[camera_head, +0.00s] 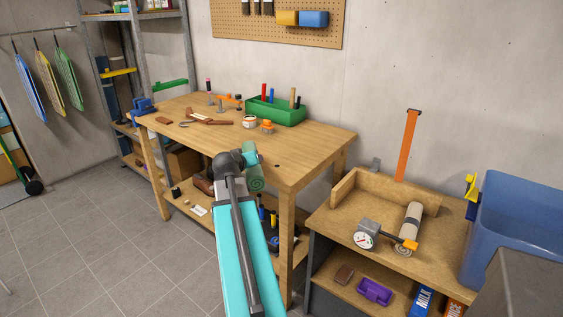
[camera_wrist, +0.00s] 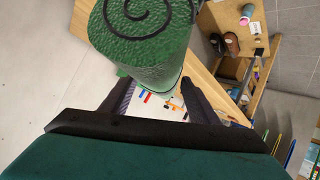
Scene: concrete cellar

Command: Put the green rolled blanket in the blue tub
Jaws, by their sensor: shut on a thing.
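The green rolled blanket (camera_wrist: 143,50) is between the two fingers of my gripper (camera_wrist: 156,88) in the wrist view, its dark spiral end facing up in the picture. My gripper is shut on it. In the head view the blanket (camera_head: 254,179) shows just past the end of my arm, in front of the workbench's near edge and apart from the tub. My gripper (camera_head: 251,160) is partly hidden there by my wrist. The blue tub (camera_head: 515,215) stands at the far right of the head view, cut by the picture edge; its inside is mostly hidden.
The wooden workbench (camera_head: 320,142) holds a green toolbox (camera_head: 277,111) and several small tools. Grey floor lies open at left.

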